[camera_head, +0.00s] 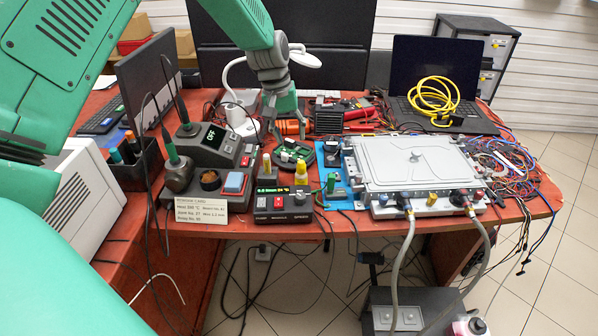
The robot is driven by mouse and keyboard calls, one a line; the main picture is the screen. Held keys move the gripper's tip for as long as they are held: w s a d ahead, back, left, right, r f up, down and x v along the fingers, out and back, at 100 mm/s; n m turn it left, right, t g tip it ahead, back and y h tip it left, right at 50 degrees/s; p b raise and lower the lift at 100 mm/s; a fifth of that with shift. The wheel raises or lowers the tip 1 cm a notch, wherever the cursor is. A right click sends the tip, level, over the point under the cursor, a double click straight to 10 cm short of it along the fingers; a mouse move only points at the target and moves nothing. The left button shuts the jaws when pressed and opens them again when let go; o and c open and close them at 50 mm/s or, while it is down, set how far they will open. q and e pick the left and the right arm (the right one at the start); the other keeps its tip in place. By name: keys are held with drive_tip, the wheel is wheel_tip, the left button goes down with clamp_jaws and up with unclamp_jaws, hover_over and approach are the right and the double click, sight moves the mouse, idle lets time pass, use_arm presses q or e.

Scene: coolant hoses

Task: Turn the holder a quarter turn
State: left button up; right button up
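A small round dark holder with a green board on it (293,153) sits on the red-brown bench, between the soldering station and the blue mat; I take this to be the holder. My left gripper (286,128) points down just above and behind it, its fingers spread apart with nothing seen between them. I cannot tell whether a fingertip touches the holder. My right gripper is not in view.
The soldering station (213,140) stands left of the holder. A grey metal housing with hoses (415,165) is at right. A laptop (434,75) and loose wires (505,165) crowd the back right.

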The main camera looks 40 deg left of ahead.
use_arm(q)
drive_tip(key=f, duration=0.3)
drive_tip(key=w+d+f, duration=0.1)
drive_tip(key=f, duration=0.3)
drive_tip(key=f+b, duration=0.1)
drive_tip(key=f, duration=0.3)
drive_tip(key=shift+w+d+f, duration=0.15)
drive_tip(key=shift+d+f, duration=0.1)
drive_tip(key=shift+d, duration=0.1)
clamp_jaws()
